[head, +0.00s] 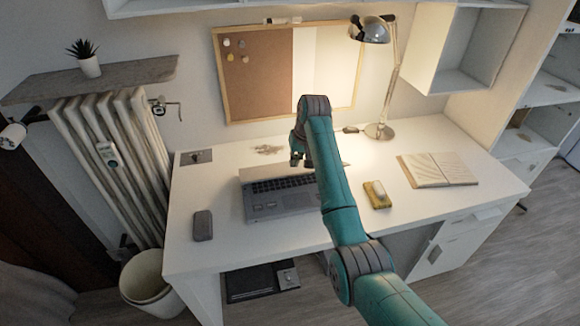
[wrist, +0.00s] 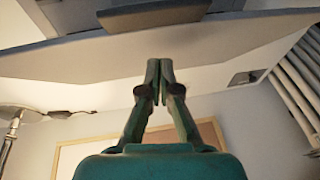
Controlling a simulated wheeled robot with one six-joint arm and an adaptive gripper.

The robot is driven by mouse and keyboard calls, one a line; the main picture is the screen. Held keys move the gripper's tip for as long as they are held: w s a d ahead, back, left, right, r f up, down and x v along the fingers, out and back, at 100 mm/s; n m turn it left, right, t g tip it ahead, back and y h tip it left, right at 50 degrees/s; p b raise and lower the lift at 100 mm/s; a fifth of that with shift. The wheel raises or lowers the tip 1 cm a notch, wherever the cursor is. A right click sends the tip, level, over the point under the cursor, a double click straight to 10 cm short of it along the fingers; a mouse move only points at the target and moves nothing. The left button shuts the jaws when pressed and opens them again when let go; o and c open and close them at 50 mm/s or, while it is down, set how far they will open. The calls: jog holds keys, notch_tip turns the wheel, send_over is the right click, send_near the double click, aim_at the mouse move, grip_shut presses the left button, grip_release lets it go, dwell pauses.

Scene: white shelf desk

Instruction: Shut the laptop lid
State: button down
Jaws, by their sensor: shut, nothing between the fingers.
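The laptop (head: 282,204) lies on the white desk, left of centre, with its dark keyboard showing, so it is open. A thin pale strip behind the keyboard looks like its lid (head: 258,173), seen at a steep slant; its exact angle is hard to tell. My gripper (head: 299,162) is at the back edge of the laptop, by the lid. In the wrist view my gripper (wrist: 157,66) is shut and empty. A grey slab with a dark block, probably part of the laptop (wrist: 60,45), crosses the top there, beyond the fingertips. I cannot tell whether they touch. My arm hides the laptop's right end.
A dark speaker-like box (head: 202,225) stands left of the laptop. A yellow object (head: 377,194) and an open book (head: 437,169) lie to the right. A lamp (head: 379,130) stands at the back, before a corkboard (head: 258,80).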

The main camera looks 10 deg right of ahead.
aim_at(294, 170)
jog(key=shift+f, duration=0.1)
jog(key=shift+f, duration=5.45)
jog(key=shift+r, duration=3.55)
jog(key=v, duration=0.7)
jog(key=shift+s+r, duration=0.1)
jog(key=shift+r, duration=0.25)
jog(key=shift+d+r, duration=0.1)
jog(key=shift+s, duration=0.15)
